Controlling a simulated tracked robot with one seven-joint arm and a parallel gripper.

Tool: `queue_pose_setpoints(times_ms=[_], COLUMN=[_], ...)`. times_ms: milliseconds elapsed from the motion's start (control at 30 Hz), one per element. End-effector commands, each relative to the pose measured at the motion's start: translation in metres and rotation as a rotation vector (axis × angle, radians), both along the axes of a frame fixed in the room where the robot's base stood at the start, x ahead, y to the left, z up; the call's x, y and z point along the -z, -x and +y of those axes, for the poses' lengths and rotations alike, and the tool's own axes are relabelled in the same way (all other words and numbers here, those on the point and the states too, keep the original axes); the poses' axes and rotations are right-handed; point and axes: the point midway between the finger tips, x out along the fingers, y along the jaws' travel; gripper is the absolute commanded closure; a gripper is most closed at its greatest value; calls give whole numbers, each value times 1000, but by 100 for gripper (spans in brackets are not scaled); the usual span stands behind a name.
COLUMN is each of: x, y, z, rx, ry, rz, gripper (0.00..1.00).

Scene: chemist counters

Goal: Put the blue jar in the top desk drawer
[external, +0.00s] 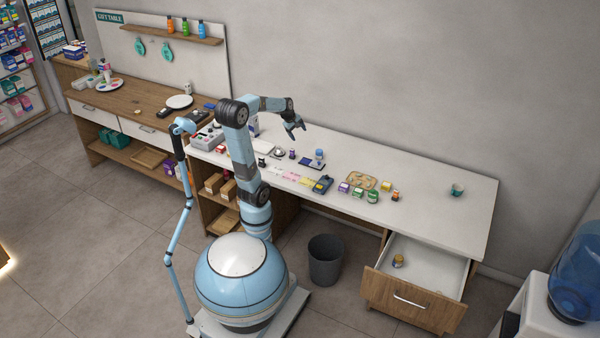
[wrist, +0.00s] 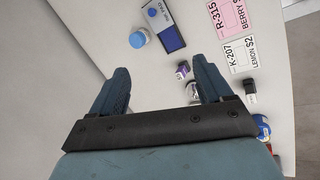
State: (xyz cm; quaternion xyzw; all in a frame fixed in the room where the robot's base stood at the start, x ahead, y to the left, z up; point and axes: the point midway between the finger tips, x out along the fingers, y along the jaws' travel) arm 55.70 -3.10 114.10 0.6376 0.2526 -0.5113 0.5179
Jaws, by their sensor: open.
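The blue jar (external: 319,154), a small jar with a blue lid, stands upright on the white counter in the external view. It also shows in the wrist view (wrist: 139,40), ahead of my fingers and beside a blue pad. My gripper (external: 294,127) is open and empty, held above the counter to the left of the jar. The desk drawer (external: 411,301) at the right is pulled open, and a small orange-brown item (external: 398,261) lies inside.
The blue pad (external: 311,164) lies right by the jar. Several labels (external: 291,176), small boxes and jars, and a cork-coloured tray (external: 362,181) line the counter front. A teal cup (external: 457,190) stands far right. A grey bin (external: 325,261) stands on the floor before the counter.

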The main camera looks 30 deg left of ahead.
Motion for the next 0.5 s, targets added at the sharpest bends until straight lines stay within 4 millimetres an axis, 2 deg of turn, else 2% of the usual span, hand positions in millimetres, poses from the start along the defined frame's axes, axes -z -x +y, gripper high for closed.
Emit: queue_pose_setpoints(times_ms=[33, 200, 500], x=[8, 33, 87], y=[-14, -55, -121], z=[-2, -7, -14], rx=[-73, -349, -828], ry=[37, 164, 344], rz=[29, 124, 282], gripper=[21, 21, 21])
